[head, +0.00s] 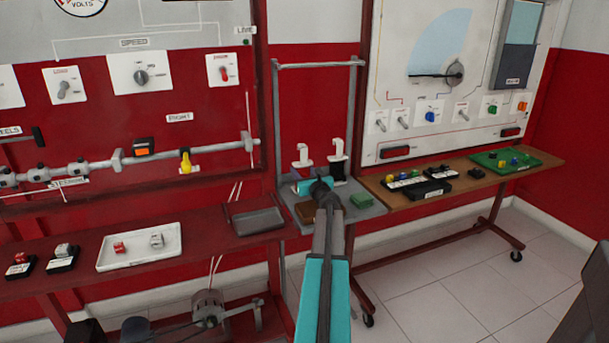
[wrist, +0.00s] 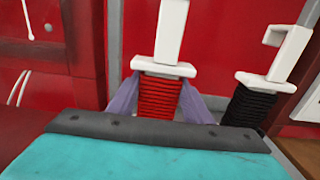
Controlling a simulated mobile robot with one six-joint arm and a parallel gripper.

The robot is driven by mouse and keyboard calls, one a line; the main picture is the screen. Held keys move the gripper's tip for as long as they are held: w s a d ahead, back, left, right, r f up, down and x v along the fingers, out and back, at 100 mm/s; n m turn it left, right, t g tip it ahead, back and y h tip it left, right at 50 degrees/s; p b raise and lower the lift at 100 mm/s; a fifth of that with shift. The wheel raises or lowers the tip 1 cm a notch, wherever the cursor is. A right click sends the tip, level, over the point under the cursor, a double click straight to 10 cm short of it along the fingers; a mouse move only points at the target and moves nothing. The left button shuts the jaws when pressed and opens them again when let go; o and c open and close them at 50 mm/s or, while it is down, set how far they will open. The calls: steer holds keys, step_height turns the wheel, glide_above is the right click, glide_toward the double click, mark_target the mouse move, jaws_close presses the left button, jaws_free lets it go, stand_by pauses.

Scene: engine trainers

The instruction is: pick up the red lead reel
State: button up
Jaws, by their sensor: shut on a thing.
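The red lead reel (wrist: 158,97) shows in the wrist view as a coil of red lead below a white upright handle piece (wrist: 170,35). My gripper (wrist: 157,105) has its two purple-grey fingers on the left and right sides of the red coil, shut on it. The reel's lower end is hidden behind my gripper's body. In the head view my gripper (head: 322,188) is at the small grey stand, where the white top of the red reel (head: 302,155) shows. I cannot tell whether the reel is touching the stand.
A black lead reel (wrist: 248,106) with a white top stands close to the right of the red one. A green block (head: 361,200) lies on the stand's right side. A grey tray (head: 258,221) is to the left. A wooden table (head: 545,172) with modules stands right.

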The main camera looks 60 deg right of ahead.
mark_target(305, 163)
steer(key=shift+r, duration=0.5)
steer(key=r, duration=0.2)
steer(key=r+p, duration=0.1)
steer(key=shift+s, duration=0.25)
steer(key=s+d+r, duration=0.1)
steer(key=s+d, duration=0.1)
steer(key=s, duration=1.3)
steer(key=shift+s, duration=0.25)
